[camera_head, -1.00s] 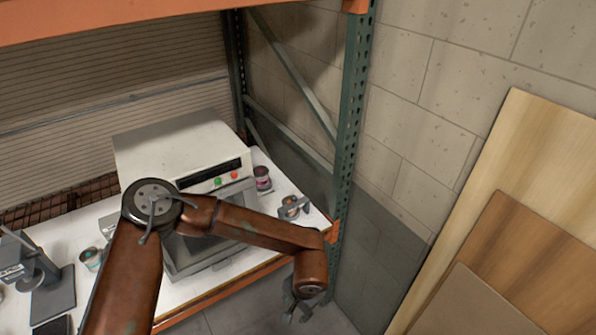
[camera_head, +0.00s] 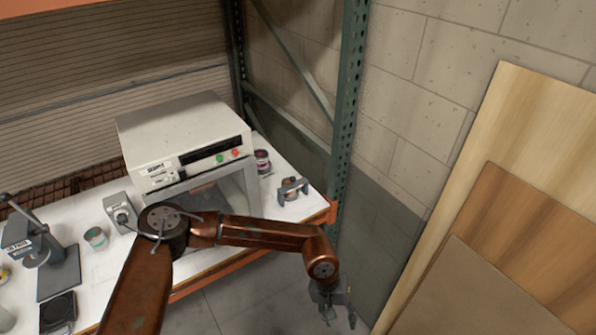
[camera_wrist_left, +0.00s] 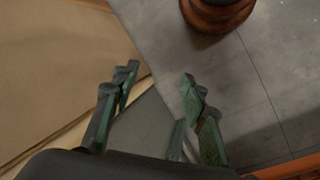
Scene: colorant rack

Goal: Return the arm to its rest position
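My left arm reaches from the bottom left of the head view across the front of the white worktop. Its left gripper (camera_head: 338,307) hangs past the rack's right front corner, above the floor. In the left wrist view the left gripper (camera_wrist_left: 152,112) has its green fingers apart, with only floor and boards showing between them. It holds nothing. My right gripper is in neither view.
A white machine (camera_head: 180,130) with an open front bay stands on the worktop (camera_head: 100,265). Small cans (camera_head: 262,161) (camera_head: 95,238) and a clamp-like holder (camera_head: 292,189) stand near it. A green rack post (camera_head: 348,110) rises beside the arm. Wooden boards (camera_head: 510,210) lean at the right.

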